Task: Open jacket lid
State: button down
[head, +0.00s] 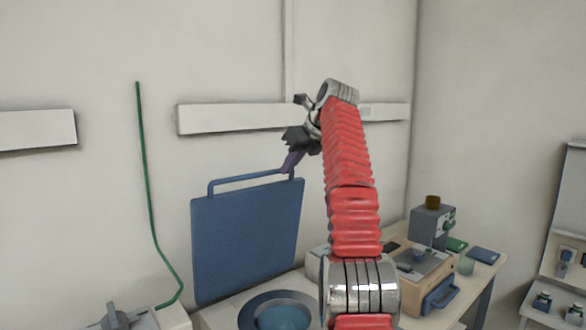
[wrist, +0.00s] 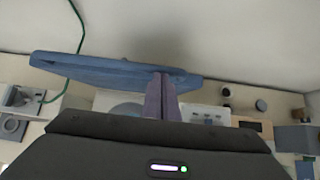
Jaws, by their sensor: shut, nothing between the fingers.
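The jacket lid is a blue square panel (head: 246,238) with a bar handle along its top edge. It stands upright behind a round blue opening (head: 275,312) in a pale housing. My gripper (head: 287,167) is at the right end of the lid's handle, with its purple fingers shut and nothing between them. In the wrist view the shut fingers (wrist: 161,98) reach up to the lid (wrist: 100,70), seen nearly edge-on. They overlap its right part there; I cannot tell whether they touch it.
A bench to the right holds a beige device with a blue handle (head: 440,296), a grey instrument (head: 432,226) and a small beaker (head: 466,264). A green hose (head: 146,180) runs down the wall at left. A shelf (head: 562,240) stands at far right.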

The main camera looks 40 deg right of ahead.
jog(key=s, duration=1.2)
jog(key=shift+s+d+r, duration=0.3)
jog(key=shift+s+r, duration=0.05)
jog(key=shift+s, duration=0.05)
dwell(0.4)
